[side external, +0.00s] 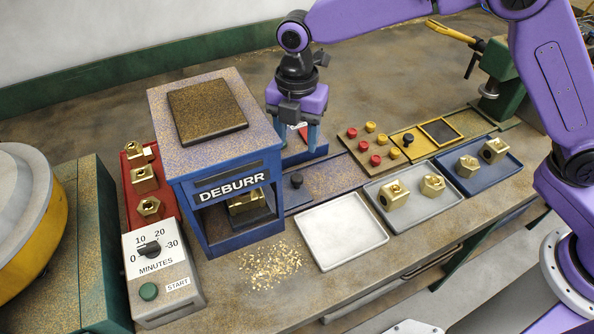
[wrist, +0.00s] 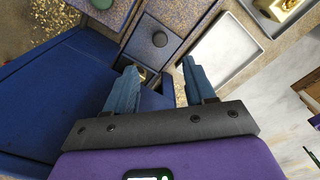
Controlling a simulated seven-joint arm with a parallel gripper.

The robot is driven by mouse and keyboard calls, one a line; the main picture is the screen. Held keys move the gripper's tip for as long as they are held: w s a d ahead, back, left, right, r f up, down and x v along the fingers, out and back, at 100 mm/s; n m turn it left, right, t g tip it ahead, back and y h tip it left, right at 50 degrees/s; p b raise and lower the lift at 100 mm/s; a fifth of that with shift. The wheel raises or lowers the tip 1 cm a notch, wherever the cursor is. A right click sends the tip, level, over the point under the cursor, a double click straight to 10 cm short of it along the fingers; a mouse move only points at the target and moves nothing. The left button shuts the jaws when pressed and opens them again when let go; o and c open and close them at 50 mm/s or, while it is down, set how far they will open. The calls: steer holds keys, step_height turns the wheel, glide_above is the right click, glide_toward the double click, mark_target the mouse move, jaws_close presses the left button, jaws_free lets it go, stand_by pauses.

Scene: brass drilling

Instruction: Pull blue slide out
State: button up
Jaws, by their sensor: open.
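A blue speckled slide (side external: 292,197) with a dark round knob (side external: 297,180) sits at the right side of the blue DEBURR machine (side external: 220,140). A brass part (side external: 247,201) shows inside the machine's front opening. My gripper (side external: 293,146) is behind the knob, beside the machine, with its blue fingers pointing down and apart. It holds nothing that I can see. In the wrist view, my gripper (wrist: 158,68) is open, and a dark knob (wrist: 160,39) on a speckled blue plate lies beyond the fingertips. Part of a brass piece shows near the left finger.
An empty white tray (side external: 340,253) stands in front, with grey (side external: 412,211) and blue (side external: 480,187) trays of brass parts to its right. Red and yellow knobs (side external: 370,127) stand behind them. Brass chips (side external: 268,266) lie near a timer box (side external: 160,275). The machine's wall is close to my gripper.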

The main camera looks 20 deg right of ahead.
mark_target(297, 177)
step_height(297, 177, down, 11)
steer(key=shift+r, duration=0.1)
stand_by(0.3)
